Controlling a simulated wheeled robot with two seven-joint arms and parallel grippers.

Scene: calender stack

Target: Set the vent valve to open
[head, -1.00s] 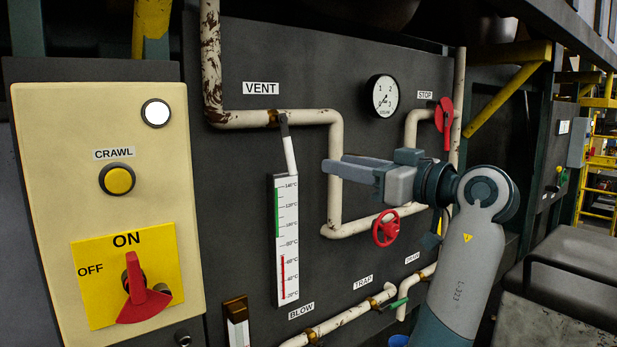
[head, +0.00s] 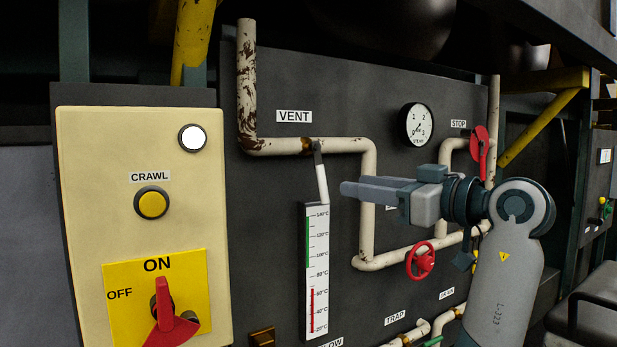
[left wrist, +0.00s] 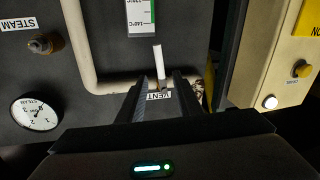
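The vent valve's lever (head: 322,182) is white with a dark upper part. It hangs down from the horizontal pipe just below the VENT label (head: 294,116), crosswise to that pipe. My left gripper (head: 344,188) is just right of the lever in the head view, apart from it in the picture. In the left wrist view, which is upside down, the left gripper (left wrist: 160,98) is open, with the lever (left wrist: 158,62) and the VENT label (left wrist: 158,96) seen ahead between and beyond its fingers. Nothing is between the fingertips. My right gripper is not in view.
A thermometer (head: 316,275) stands directly below the lever. Pipes with a red handwheel (head: 421,261) and a red STOP lever (head: 479,150) lie to the right. A steam gauge (head: 417,124) is above my gripper. A cream control box (head: 85,200) is at the left.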

